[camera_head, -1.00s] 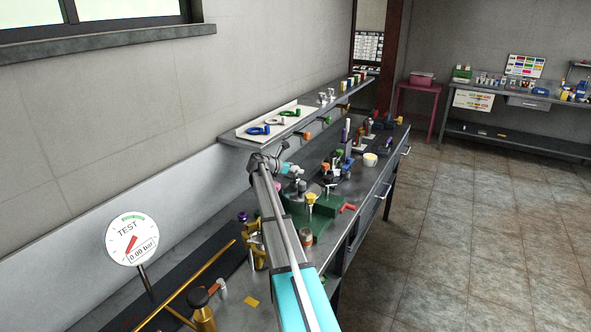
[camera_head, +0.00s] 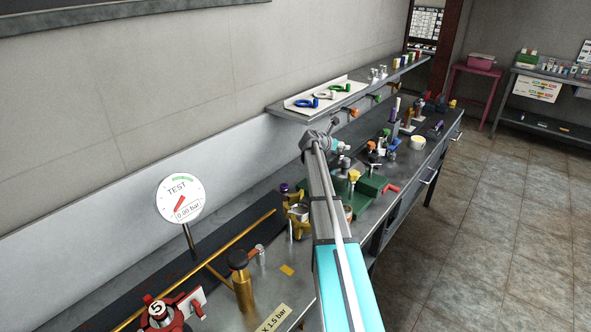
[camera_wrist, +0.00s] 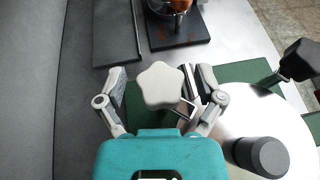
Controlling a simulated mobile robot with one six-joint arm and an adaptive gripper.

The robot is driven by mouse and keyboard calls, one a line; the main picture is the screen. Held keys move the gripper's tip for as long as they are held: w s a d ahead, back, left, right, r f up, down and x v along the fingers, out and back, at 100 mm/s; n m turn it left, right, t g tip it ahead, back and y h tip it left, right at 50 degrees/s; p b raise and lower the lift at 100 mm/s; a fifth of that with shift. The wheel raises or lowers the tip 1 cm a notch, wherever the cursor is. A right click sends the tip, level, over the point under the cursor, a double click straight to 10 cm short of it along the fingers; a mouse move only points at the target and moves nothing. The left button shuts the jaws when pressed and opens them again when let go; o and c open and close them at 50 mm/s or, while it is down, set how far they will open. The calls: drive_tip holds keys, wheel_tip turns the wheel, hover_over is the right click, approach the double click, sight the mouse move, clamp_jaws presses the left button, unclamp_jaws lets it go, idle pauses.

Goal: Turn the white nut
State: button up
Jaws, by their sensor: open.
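The white nut (camera_wrist: 161,86) is a star-shaped white knob, seen from above in the wrist view. My gripper (camera_wrist: 161,78) is open, with one finger to the left of the nut and one to the right. Gaps show between the nut and both fingers, so I do not see contact. A thin metal rod shows at the nut's lower right. In the head view my gripper (camera_head: 336,145) is over the bench near a green block (camera_head: 370,187); the nut cannot be made out there.
In the wrist view a dark cylinder (camera_wrist: 262,157) stands at lower right and a black-handled part (camera_wrist: 298,60) at right. A dark plate (camera_wrist: 183,31) lies above the nut. In the head view a gauge (camera_head: 180,199) reads 0.00 bar, and a shelf (camera_head: 375,84) runs behind.

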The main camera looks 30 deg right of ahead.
drive_tip(key=shift+s+n+t, duration=0.1)
drive_tip(key=shift+n+t, duration=0.7)
drive_tip(key=shift+t, duration=0.1)
drive_tip(key=shift+a+r, duration=0.15)
drive_tip(key=shift+a, duration=0.1)
drive_tip(key=s+a+r+m+y+p, duration=0.1)
drive_tip(key=s+a+m+p, duration=0.2)
drive_tip(key=a, duration=0.6)
drive_tip(key=s+a+r+m+g+y+p, duration=0.1)
drive_tip(key=s+a+m+p, duration=0.3)
drive_tip(key=a, duration=0.5)
drive_tip(key=s+a+r+m+g+y+p, duration=0.1)
drive_tip(key=s+a+m+y+p, duration=0.2)
drive_tip(key=a, duration=0.6)
drive_tip(key=shift+s+r+p, duration=0.4)
drive_tip(key=shift+s, duration=0.65)
drive_tip(key=shift+s, duration=0.1)
